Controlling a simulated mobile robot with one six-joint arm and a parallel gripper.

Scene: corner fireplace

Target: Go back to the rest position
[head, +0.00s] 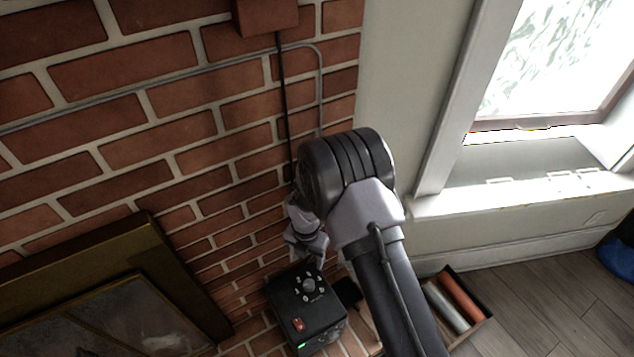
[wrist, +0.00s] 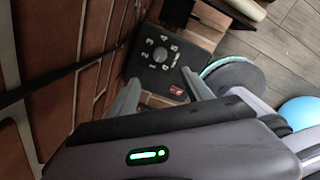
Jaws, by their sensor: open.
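My gripper (head: 310,258) is in front of the brick wall, close above the black control box (head: 322,322). The box has a round dial (head: 308,285), a red switch (head: 298,325) and a small green light on its front edge. In the wrist view my gripper (wrist: 160,80) has its two fingers apart with nothing between them, and the box's dial (wrist: 160,54) and red switch (wrist: 176,91) show beyond them. I cannot tell whether a fingertip touches the box. My arm reaches up from the lower right and bends over the box.
A brass-framed fireplace (head: 150,255) is at the lower left. A black cable (head: 284,100) and a grey conduit (head: 150,85) run along the brick wall (head: 120,65). A tray with rolls (head: 455,305) lies on the wooden floor at the right, below the window sill (head: 520,200).

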